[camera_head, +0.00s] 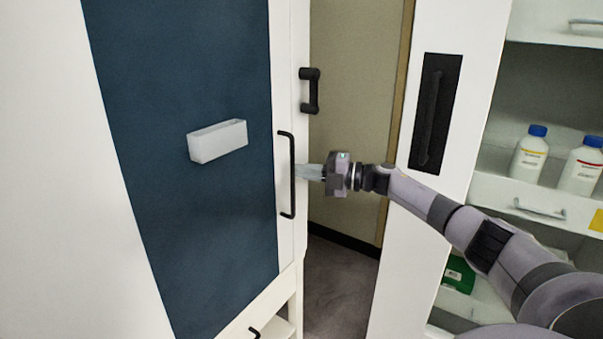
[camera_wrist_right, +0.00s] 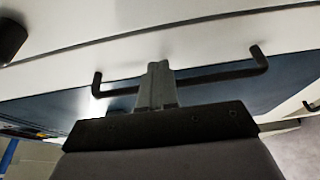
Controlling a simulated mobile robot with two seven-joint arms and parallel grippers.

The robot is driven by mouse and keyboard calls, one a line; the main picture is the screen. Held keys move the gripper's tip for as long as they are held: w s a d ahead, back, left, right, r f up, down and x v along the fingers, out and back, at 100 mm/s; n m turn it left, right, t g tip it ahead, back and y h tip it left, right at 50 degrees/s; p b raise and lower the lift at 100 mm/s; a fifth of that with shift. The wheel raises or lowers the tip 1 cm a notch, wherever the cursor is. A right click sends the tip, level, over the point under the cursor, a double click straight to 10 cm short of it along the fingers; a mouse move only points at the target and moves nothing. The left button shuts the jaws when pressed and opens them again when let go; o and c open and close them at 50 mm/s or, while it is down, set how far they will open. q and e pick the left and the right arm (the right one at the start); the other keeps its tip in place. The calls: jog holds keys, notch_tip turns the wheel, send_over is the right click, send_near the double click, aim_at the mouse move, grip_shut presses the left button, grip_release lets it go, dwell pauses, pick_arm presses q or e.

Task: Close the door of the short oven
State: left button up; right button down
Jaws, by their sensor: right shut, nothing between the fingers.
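A tall white door with a dark blue panel (camera_head: 185,70) fills the left of the head view; I take it to be the oven door. Whether it stands ajar is hard to tell. Its long black bar handle (camera_head: 292,175) is upright near its right edge. My right gripper (camera_head: 305,171) is shut and empty, its fingertips just right of the handle. In the wrist view the shut fingers (camera_wrist_right: 158,85) overlap the middle of the handle (camera_wrist_right: 220,74); contact cannot be told. My left gripper is out of view.
A pale box (camera_head: 220,141) sits on the blue panel. At right, a white door (camera_head: 400,240) with a recessed black handle and shelves with bottles (camera_head: 530,153) stand near my arm. Floor (camera_head: 335,285) shows between.

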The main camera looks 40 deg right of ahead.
jog(key=shift+w, duration=0.1)
dwell(0.4)
notch_tip(320, 180, up, 19)
jog(key=p, duration=0.3)
jog(key=shift+r+p, duration=0.15)
jog(key=shift+p, duration=0.15)
jog(key=shift+r, duration=0.4)
